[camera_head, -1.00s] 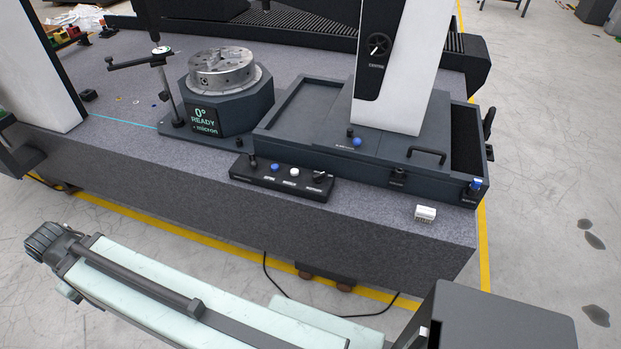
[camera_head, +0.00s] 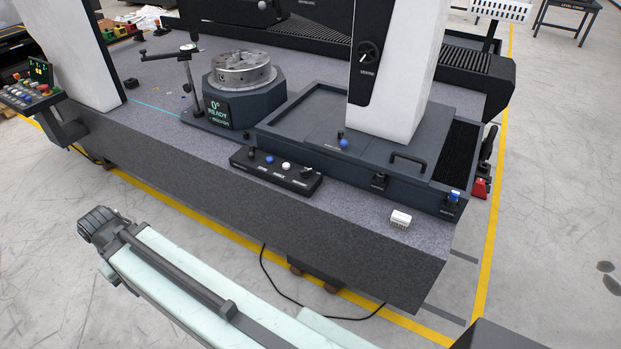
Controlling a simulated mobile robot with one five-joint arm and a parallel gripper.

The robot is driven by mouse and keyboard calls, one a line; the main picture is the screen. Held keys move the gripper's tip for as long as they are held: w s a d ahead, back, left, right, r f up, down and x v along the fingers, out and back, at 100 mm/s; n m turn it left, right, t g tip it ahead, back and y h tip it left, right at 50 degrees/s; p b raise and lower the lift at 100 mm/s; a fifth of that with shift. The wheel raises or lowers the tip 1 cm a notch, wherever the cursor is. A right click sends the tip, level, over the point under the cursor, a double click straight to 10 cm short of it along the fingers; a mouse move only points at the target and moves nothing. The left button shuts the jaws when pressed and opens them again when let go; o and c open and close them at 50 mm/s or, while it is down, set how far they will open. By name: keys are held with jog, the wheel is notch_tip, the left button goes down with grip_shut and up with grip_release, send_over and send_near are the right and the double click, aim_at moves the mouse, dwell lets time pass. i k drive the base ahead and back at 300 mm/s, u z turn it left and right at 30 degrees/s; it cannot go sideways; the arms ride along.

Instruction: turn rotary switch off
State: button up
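A black rotary knob with a white pointer (camera_head: 366,52) sits on a dark panel on the white column, with a small label below it. Its pointer is tilted. A second dark knob (camera_head: 306,173) sits at the right end of a low black control box (camera_head: 275,171) on the granite bed's front edge. The box also carries a blue button, a white button and an upright dark knob at its left end. My arm lies across the lower left, apart from the bed. I see no gripper fingers.
The granite bed (camera_head: 200,160) fills the middle. A round metal chuck (camera_head: 241,70) on a dark base and a gauge stand (camera_head: 190,75) stand behind the box. A white block (camera_head: 400,219) lies near the front right corner. A cable hangs in front.

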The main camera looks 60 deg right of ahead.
aim_at(305, 173)
jog(key=z, duration=0.15)
jog(key=i, duration=0.85)
jog(key=u, duration=0.05)
